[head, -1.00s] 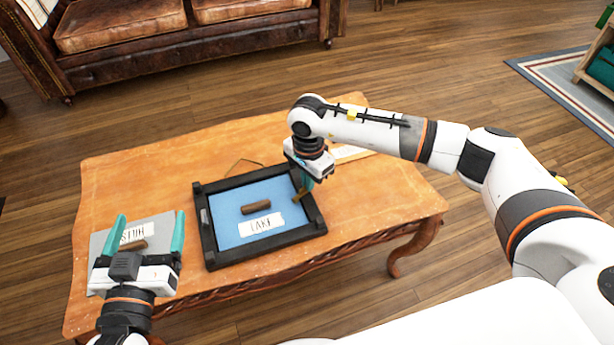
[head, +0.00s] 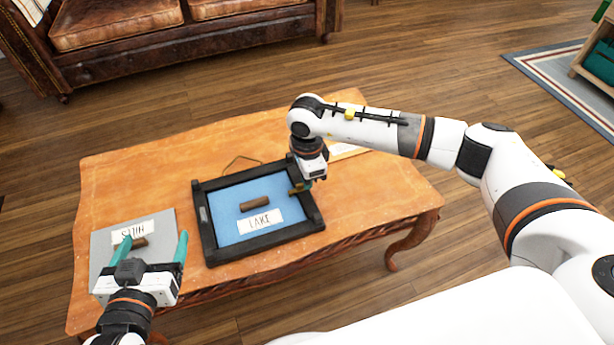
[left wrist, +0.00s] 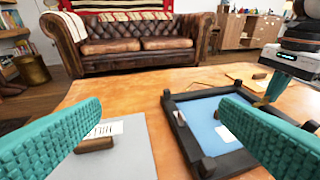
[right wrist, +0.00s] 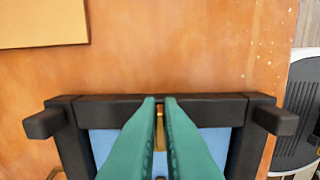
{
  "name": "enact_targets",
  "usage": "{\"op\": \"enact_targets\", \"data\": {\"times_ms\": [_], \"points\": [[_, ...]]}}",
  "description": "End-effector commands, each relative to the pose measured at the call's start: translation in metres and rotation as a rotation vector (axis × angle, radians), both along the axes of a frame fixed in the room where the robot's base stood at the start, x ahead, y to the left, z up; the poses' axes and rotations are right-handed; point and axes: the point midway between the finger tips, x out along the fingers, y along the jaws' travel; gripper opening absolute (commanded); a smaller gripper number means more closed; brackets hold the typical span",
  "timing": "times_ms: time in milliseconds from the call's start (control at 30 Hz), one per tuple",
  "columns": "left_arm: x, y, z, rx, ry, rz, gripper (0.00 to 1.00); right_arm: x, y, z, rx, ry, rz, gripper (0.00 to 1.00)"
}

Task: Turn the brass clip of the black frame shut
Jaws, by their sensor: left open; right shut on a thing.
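The black frame (head: 262,249) lies flat on the wooden table, with a blue panel (head: 232,225) inside it. The brass clip (head: 295,190) is at the frame's right rail in the head view. My right gripper (head: 304,187) is shut on this clip, fingers pointing down. In the right wrist view the clip (right wrist: 160,132) shows as a narrow strip between the teal fingers, reaching over the edge of the blue panel. The fingers hide much of it. My left gripper (head: 152,245) is open and empty, above the grey panel left of the frame.
The blue panel carries a brown block (head: 255,203) and a LAKE label (head: 260,222). The grey panel (head: 102,240) has its own label and brown block. A pale card (head: 345,152) lies behind my right gripper. The table's right part is clear.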

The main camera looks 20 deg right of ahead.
Motion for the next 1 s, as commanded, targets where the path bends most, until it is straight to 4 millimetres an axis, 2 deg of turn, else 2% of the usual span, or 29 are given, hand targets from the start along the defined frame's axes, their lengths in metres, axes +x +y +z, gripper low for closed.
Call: {"op": "enact_targets", "data": {"times_ms": [200, 300, 367, 733, 867, 1000], "points": [[0.000, 0.000, 0.000, 0.000, 0.000, 0.000, 0.85, 0.000, 0.000, 0.000, 0.000, -0.001, 0.000, 0.00], [0.000, 0.000, 0.000, 0.000, -0.001, 0.000, 0.85, 0.000, 0.000, 0.000, 0.000, 0.000, 0.000, 0.19], [0.000, 0.000, 0.000, 0.000, -0.001, 0.000, 0.85, 0.000, 0.000, 0.000, 0.000, 0.000, 0.000, 0.28], [-0.001, 0.000, 0.000, 0.002, 0.011, 0.000, 0.85, 0.001, 0.000, 0.006, 0.000, -0.001, 0.001, 0.28], [-0.011, 0.005, -0.015, 0.027, 0.114, 0.007, 0.85, 0.001, 0.000, 0.024, 0.001, -0.003, 0.001, 0.28], [-0.026, 0.012, -0.033, 0.060, 0.257, 0.017, 0.85, 0.001, 0.000, 0.053, 0.000, -0.004, 0.001, 0.28]]}}
